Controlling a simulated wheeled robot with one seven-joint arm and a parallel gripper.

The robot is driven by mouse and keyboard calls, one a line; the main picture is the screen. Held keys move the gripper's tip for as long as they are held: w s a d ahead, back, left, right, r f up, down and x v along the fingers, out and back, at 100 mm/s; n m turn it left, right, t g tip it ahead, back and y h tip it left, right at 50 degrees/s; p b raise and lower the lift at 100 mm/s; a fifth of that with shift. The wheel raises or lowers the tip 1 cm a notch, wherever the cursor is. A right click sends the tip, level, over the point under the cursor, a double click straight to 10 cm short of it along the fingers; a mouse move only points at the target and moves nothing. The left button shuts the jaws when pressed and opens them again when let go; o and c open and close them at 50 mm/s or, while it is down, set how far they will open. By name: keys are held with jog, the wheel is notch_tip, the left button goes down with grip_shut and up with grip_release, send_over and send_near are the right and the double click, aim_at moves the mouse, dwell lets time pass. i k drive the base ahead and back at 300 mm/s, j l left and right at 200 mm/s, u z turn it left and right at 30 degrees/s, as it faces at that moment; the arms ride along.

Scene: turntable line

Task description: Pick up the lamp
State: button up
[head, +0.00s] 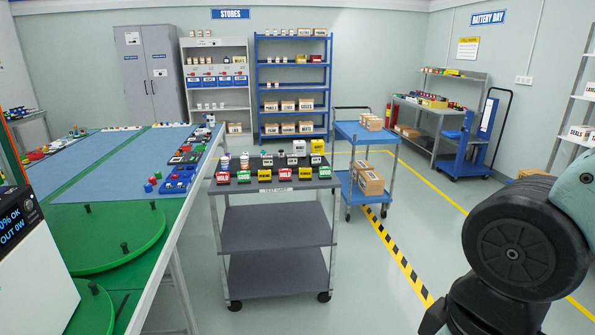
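I cannot pick out a lamp for sure among the small items here. Several small red, green, yellow, black and white items stand in rows on the grey cart (275,187) in the middle of the head view. More small parts lie on the blue-topped table at the left. My dark arm end shows at the lower right, well apart from the cart and table. Its black lower part is cut off by the bottom edge, and I cannot make out both fingertips or anything held.
A blue trolley (365,133) with cardboard boxes stands behind the cart. Green turntables (100,240) lie at the left. Blue shelves (292,97), a grey cabinet (148,75) and a workbench (430,110) line the back. The floor right of the cart is clear, crossed by striped tape.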

aim_at(244, 159)
jog(key=i+u, duration=0.25)
jog(key=i, duration=0.15)
jog(key=i+l+u, duration=0.2)
jog(key=i, duration=0.2)
jog(key=i+l+u, duration=0.25)
jog(key=i, duration=0.15)
jog(key=u, duration=0.15)
jog(key=i+j, duration=0.1)
jog(key=i, duration=0.65)
jog(key=i+j+z, duration=0.1)
jog(key=i, duration=0.65)
jog(key=i+j, duration=0.2)
jog(key=i, duration=0.55)
